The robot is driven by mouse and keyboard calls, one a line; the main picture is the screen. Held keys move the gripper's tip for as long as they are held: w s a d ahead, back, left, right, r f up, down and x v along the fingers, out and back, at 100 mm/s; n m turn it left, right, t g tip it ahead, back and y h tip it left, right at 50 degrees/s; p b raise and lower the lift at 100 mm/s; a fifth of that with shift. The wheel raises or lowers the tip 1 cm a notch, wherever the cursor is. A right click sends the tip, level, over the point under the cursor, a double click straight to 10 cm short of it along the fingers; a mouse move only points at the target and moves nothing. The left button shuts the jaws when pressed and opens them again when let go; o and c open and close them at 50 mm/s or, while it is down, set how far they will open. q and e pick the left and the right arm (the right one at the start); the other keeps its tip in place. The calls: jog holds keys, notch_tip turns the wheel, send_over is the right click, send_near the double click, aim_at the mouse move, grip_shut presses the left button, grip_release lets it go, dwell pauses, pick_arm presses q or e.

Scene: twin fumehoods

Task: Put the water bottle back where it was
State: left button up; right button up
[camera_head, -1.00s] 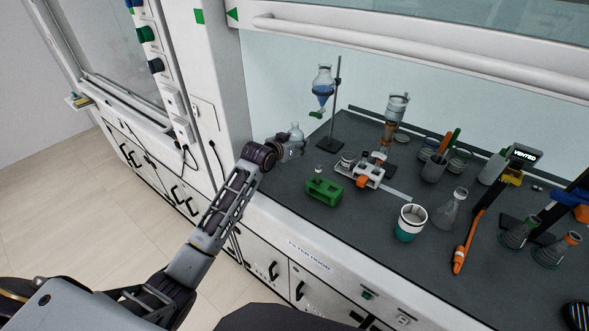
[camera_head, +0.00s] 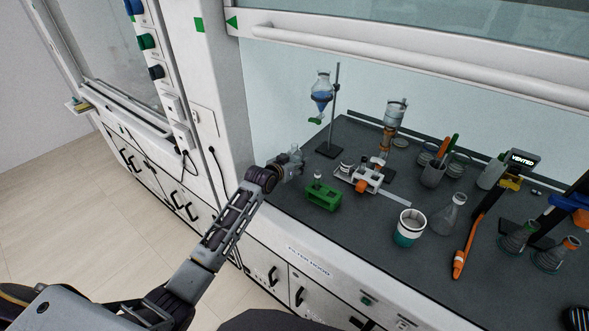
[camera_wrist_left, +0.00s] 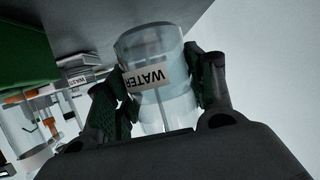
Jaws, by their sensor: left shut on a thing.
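The water bottle (camera_wrist_left: 152,70) is clear, with a "WATER" label that reads upside down in the left wrist view. My left gripper (camera_wrist_left: 155,88) is shut on it, with a dark finger on each side of its body. In the head view the left gripper (camera_head: 287,166) is at the left end of the right hood's worktop, left of the green block. The bottle (camera_head: 296,154) shows there only as a small pale shape, partly hidden by the gripper. I cannot tell whether its base touches the worktop. My right gripper is not in view.
A green block (camera_head: 323,196) and a white rack (camera_head: 356,178) stand just right of the gripper. Behind is a stand with a blue-filled separating funnel (camera_head: 321,95). A teal-and-white cup (camera_head: 409,228) and a flask (camera_head: 448,215) stand farther right. The hood's side post (camera_head: 214,110) is at left.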

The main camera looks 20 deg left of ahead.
pick_arm(q)
jog(key=shift+f, duration=1.45)
jog(key=shift+f, duration=0.15)
jog(key=o, duration=1.3)
jog(key=shift+v, duration=6.05)
